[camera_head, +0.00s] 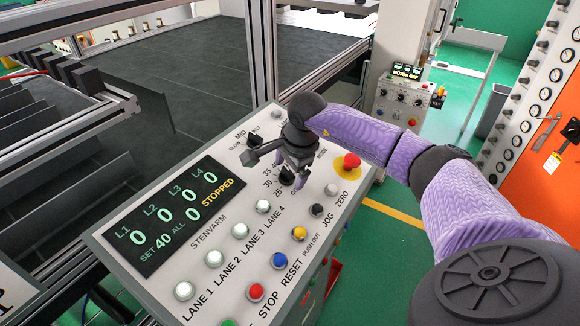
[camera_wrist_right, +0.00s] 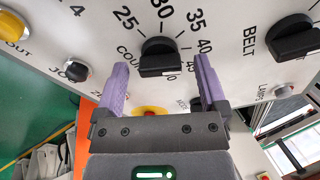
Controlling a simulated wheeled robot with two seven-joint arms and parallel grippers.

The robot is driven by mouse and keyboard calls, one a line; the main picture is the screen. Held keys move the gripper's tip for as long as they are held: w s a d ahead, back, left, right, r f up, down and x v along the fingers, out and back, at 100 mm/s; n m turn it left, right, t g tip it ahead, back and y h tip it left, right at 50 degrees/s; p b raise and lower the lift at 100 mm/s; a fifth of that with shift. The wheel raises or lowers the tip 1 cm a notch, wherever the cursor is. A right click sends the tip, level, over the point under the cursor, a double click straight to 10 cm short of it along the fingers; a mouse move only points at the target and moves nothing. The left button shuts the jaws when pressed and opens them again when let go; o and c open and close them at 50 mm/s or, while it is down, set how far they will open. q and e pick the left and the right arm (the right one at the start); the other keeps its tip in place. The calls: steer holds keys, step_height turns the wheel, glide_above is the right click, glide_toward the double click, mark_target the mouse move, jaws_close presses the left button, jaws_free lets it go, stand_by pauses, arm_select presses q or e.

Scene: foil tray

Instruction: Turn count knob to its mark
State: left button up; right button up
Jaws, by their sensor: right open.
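The count knob (camera_wrist_right: 160,58) is a round black knob with a raised grip bar, on a white panel face. A scale with 25, 30, 35 and 40 curves around its far side in the right wrist view. In the head view the knob (camera_head: 287,175) is partly hidden by my right gripper. My right gripper (camera_wrist_right: 162,75) is open, with one purple finger on each side of the knob and visible gaps between them. I cannot make out where the knob points. The panel display (camera_head: 170,215) reads SET 40 and STOPPED. My left gripper is not in view.
A red button on a yellow collar (camera_head: 348,166) stands close to my right gripper. The belt knob (camera_wrist_right: 293,40) is to the right in the wrist view. Lane buttons (camera_head: 240,230) and a red stop button (camera_head: 256,291) line the panel's near side.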

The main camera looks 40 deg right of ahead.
jaws_close()
stand_by(0.3)
steer(key=m, duration=0.3)
steer(key=shift+m+b, duration=0.3)
steer(key=shift+b, duration=0.05)
steer(key=shift+m+g, duration=0.4)
steer(key=shift+m, duration=1.5)
steer(key=shift+r, duration=0.1)
jaws_free()
